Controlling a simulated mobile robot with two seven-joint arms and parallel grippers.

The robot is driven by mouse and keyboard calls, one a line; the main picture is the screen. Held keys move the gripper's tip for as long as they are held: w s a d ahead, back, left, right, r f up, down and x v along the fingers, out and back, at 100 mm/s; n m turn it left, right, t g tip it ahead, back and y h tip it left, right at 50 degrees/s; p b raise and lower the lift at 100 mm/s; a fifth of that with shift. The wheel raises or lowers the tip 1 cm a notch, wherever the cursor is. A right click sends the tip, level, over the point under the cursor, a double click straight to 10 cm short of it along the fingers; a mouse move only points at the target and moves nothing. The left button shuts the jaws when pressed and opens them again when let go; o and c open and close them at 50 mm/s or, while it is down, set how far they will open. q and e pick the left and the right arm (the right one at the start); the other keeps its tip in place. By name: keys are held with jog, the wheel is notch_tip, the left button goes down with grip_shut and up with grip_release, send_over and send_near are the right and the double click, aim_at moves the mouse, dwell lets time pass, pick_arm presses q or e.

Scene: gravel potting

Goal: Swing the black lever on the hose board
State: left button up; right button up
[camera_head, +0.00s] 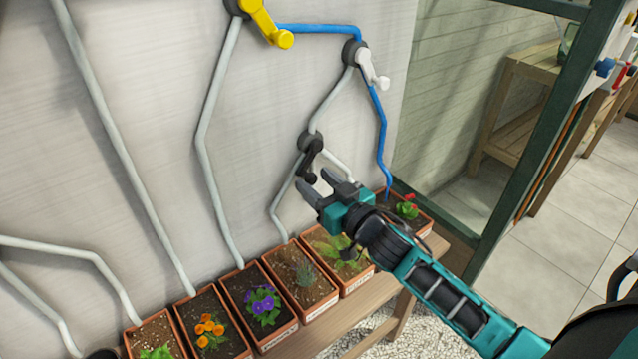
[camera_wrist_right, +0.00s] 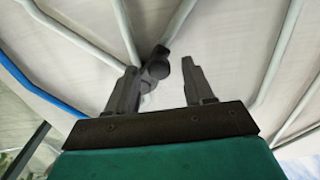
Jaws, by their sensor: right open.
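The black lever (camera_head: 313,155) is on the hose board (camera_head: 270,120), at a joint of the grey pipes. Its arm hangs down from the round pivot to a knob at the lower end. My right gripper (camera_head: 314,184) is open and empty just below the lever, with its fingertips close to the knob. In the right wrist view the black lever (camera_wrist_right: 160,67) shows between the two open fingers (camera_wrist_right: 158,85), nearer the left finger. I cannot tell whether a finger touches it. My left gripper is not in view.
A yellow lever (camera_head: 265,22) and a white lever (camera_head: 372,68) sit higher on the board, linked by blue pipe (camera_head: 318,29). Several planters, such as one with purple flowers (camera_head: 262,303), stand on a wooden bench (camera_head: 400,295) below. A green post (camera_head: 520,150) stands to the right.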

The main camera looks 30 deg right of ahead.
jog(key=shift+c, duration=0.5)
grip_shut()
